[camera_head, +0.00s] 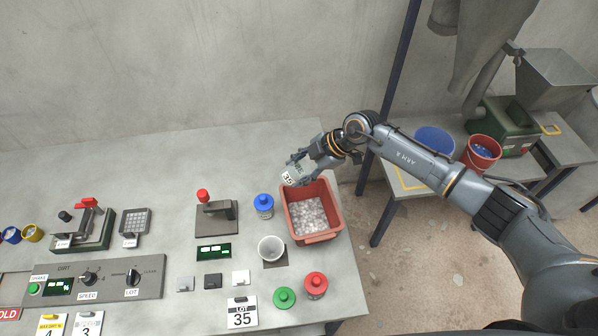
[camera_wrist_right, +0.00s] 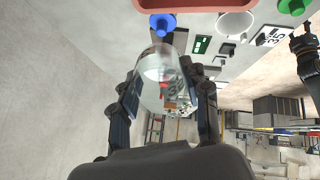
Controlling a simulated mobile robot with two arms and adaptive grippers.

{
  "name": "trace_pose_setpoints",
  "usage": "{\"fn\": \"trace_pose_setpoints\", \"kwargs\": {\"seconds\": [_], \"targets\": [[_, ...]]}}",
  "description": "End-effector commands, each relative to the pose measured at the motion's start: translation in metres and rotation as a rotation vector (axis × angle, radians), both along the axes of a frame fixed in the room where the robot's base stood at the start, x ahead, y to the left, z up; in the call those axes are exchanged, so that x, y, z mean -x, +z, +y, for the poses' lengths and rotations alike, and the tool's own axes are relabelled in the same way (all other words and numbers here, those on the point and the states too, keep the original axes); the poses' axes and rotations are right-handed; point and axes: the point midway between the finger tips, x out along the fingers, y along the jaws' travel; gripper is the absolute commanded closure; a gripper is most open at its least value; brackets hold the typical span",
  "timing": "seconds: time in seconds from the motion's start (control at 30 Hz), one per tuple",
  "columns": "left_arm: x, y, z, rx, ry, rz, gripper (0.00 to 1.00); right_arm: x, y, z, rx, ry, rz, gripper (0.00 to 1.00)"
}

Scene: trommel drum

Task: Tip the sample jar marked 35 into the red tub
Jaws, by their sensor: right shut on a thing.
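The sample jar marked 35 (camera_head: 290,177) is clear with a white label and is held tilted at the far left corner of the red tub (camera_head: 338,207). My right gripper (camera_head: 298,163) is shut on this jar. In the right wrist view the clear jar (camera_wrist_right: 158,66) sits between the fingers, and I cannot tell whether anything is left in it. The red tub stands on the right end of the bench and holds pale pinkish flakes. A dark jointed part, possibly my left gripper (camera_wrist_right: 304,46), shows at the right wrist view's edge; its jaws are unclear.
A blue-lidded jar (camera_head: 264,206) and a white cup (camera_head: 271,249) stand left of the tub. Red-lidded (camera_head: 315,285) and green-lidded (camera_head: 284,297) jars stand in front. A LOT 35 card (camera_head: 242,313) lies near the front edge. The bench's back strip is clear.

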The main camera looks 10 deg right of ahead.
Motion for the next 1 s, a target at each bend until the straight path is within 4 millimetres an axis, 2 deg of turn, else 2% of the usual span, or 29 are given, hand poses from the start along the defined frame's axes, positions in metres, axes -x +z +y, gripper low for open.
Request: {"fn": "trace_pose_setpoints", "kwargs": {"seconds": [0.4,0.63,1.0], "targets": [[0.0,-0.001,0.0,0.0,0.0,0.001,0.6,-0.001,0.045,0.002,0.331,0.002,0.083,0.94],[0.0,-0.001,0.0,0.0,0.0,0.001,0.6,-0.001,0.055,0.001,0.393,0.001,0.102,0.94],[0.0,-0.002,0.0,0.0,0.0,0.001,0.6,-0.001,0.099,0.0,0.559,0.002,0.144,0.94]]}}
